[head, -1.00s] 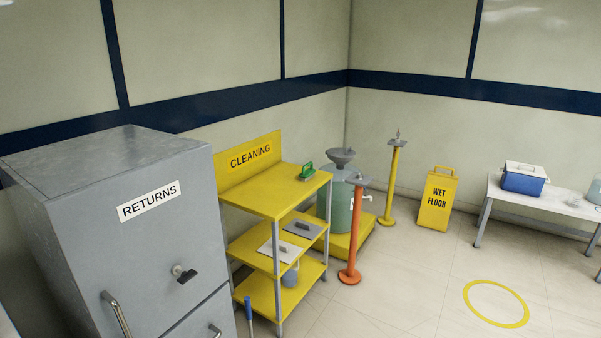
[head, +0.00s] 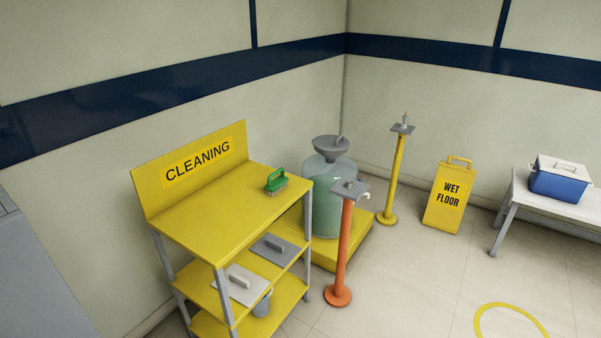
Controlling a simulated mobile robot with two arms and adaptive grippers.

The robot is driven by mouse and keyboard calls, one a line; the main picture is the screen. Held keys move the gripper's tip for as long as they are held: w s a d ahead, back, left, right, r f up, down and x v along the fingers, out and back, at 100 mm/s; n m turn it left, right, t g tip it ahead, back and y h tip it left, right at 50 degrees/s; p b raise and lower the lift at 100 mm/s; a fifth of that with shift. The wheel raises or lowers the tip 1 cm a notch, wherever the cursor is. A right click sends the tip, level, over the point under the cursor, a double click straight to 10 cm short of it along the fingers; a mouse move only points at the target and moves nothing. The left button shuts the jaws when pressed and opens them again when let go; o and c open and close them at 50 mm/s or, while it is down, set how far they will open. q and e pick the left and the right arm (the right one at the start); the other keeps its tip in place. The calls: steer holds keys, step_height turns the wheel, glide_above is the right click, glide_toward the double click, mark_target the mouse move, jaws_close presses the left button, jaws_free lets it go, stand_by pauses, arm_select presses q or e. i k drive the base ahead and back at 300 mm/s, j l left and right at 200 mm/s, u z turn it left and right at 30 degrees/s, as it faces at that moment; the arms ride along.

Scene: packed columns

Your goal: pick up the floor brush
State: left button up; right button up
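A green brush with a handle and pale bristles (head: 276,180) sits on the top shelf of the yellow cleaning rack (head: 215,215), near its back right corner. It is the only brush I see in the head view. Neither of my grippers is in view.
An orange post (head: 342,250), a yellow post (head: 395,175) and a green tank (head: 327,205) stand right of the rack. A wet floor sign (head: 449,198) and a bench with a blue cooler (head: 560,182) are farther right. Open floor lies in front.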

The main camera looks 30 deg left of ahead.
mark_target(280, 182)
steer(key=i+u, duration=0.4)
steer(key=i+l+u, duration=0.45)
steer(key=u, duration=0.3)
steer(key=i+l+u, duration=0.35)
